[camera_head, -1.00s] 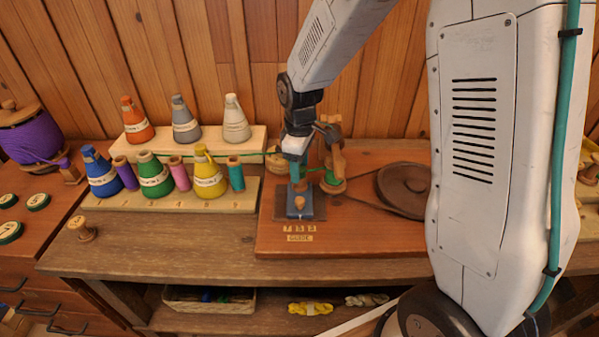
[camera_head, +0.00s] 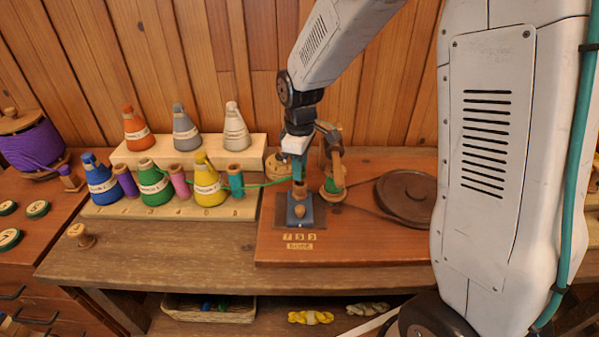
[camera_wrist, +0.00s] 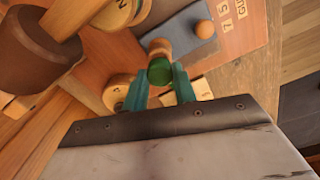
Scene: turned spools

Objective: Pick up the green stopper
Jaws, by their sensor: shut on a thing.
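The green stopper (camera_wrist: 160,71) shows in the wrist view as a short green cylinder with a pale wooden far end. My gripper (camera_wrist: 160,80) has its two teal fingers on either side of it, shut on it. In the head view my gripper (camera_head: 299,178) points down over a small blue block (camera_head: 304,214) on the reddish board (camera_head: 370,240). A brown wooden piece shows just under the fingertips there. The stopper's green part is hard to make out in that view. Whether the stopper touches the block cannot be told.
A wooden winder with a green spool (camera_head: 333,187) stands close right of my gripper, with a brown disc (camera_head: 405,196) beyond. A stepped rack (camera_head: 150,207) of coloured cones and spools is at left. A green thread (camera_head: 262,184) runs from the rack towards the winder.

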